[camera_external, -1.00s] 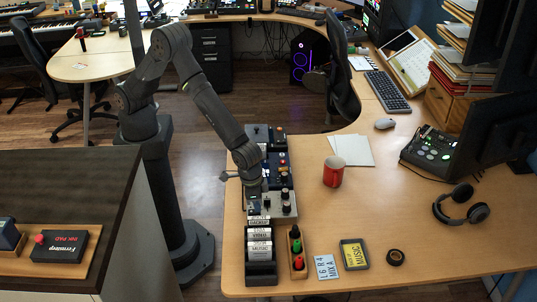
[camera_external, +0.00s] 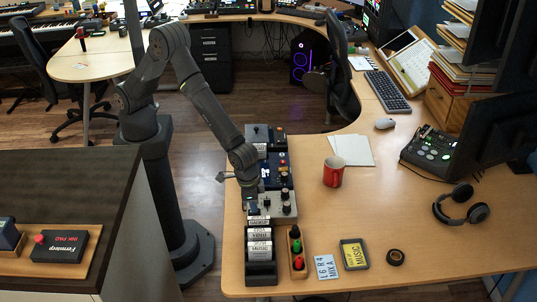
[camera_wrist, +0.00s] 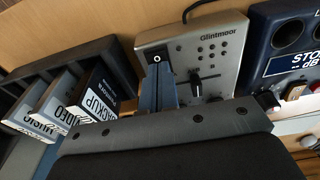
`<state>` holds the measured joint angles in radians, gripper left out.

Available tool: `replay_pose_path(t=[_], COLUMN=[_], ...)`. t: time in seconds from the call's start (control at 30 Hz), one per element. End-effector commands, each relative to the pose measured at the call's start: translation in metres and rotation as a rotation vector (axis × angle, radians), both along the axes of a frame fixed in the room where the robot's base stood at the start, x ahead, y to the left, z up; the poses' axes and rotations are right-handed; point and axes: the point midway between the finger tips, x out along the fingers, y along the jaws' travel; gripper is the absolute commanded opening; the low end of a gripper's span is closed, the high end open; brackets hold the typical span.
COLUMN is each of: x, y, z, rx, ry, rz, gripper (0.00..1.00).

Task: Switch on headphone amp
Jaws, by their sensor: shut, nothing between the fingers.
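A silver box labelled Glintmoor (camera_wrist: 222,45) lies on the desk. The box also shows in the external view (camera_external: 284,210), partly behind my arm. My gripper (camera_wrist: 158,72) is shut and empty, its fingertips at the near edge of the switch. I cannot tell whether they touch it. In the external view my gripper (camera_external: 252,205) points down over the box's left part.
A black rack (camera_external: 261,272) of labelled cases stands in front of the box. A wooden tray with coloured knobs (camera_external: 298,262) is beside it. A dark blue unit (camera_wrist: 292,45) adjoins the box.

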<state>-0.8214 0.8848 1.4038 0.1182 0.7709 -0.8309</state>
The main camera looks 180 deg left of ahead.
Motion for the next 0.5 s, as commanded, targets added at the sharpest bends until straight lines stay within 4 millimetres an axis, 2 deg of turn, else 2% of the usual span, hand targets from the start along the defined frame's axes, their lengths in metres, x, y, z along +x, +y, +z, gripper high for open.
replay_pose_path(t=[0.37, 0.5], x=[0.0005, 0.0010], y=[-0.0024, -0.0027], z=[0.0023, 0.0101], rx=[0.003, 0.005], ry=[-0.002, -0.004], rz=[0.000, 0.000], gripper=[0.00, 0.00])
